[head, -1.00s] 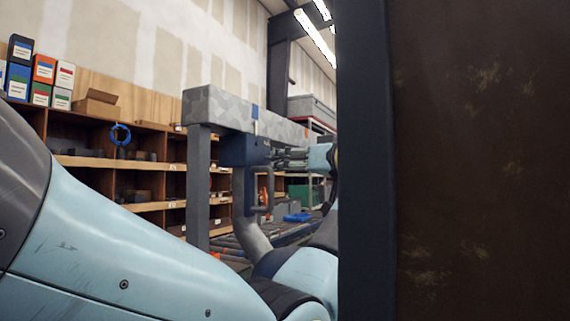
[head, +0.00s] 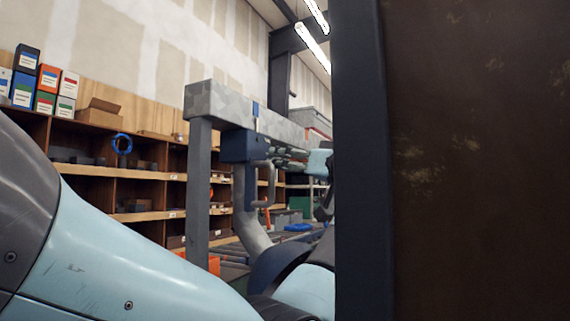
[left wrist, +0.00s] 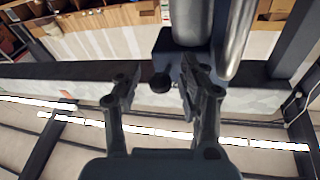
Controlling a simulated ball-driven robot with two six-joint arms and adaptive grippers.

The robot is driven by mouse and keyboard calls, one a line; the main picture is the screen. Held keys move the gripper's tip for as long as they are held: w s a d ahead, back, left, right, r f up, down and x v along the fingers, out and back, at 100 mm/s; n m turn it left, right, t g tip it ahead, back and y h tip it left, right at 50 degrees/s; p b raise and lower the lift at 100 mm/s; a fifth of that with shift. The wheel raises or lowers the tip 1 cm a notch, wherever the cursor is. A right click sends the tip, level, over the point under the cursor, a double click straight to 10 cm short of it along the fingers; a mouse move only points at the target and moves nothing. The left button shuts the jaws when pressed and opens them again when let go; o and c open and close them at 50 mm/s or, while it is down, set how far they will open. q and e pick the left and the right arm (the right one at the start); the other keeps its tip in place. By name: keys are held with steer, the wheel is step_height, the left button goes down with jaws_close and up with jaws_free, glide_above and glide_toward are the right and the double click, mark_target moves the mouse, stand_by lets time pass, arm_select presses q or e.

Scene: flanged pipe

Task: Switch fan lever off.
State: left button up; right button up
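A blue box (head: 238,146) hangs under a grey beam, with a thin pale upright piece with a blue tip (head: 255,108) above it. I cannot tell whether this piece is the fan lever. My right gripper is not in view.
A grey bent handle (head: 271,183) and a curved grey pipe (head: 247,222) are below the box. A dark post (head: 360,160) and brown panel (head: 480,160) block the right side. Wooden shelves (head: 120,190) stand behind on the left.

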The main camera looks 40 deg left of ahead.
arm_select(q)
steer(key=w+d+f, duration=0.1)
steer(key=d, duration=1)
steer(key=shift+d+f, duration=0.35)
steer(key=shift+d, duration=0.05)
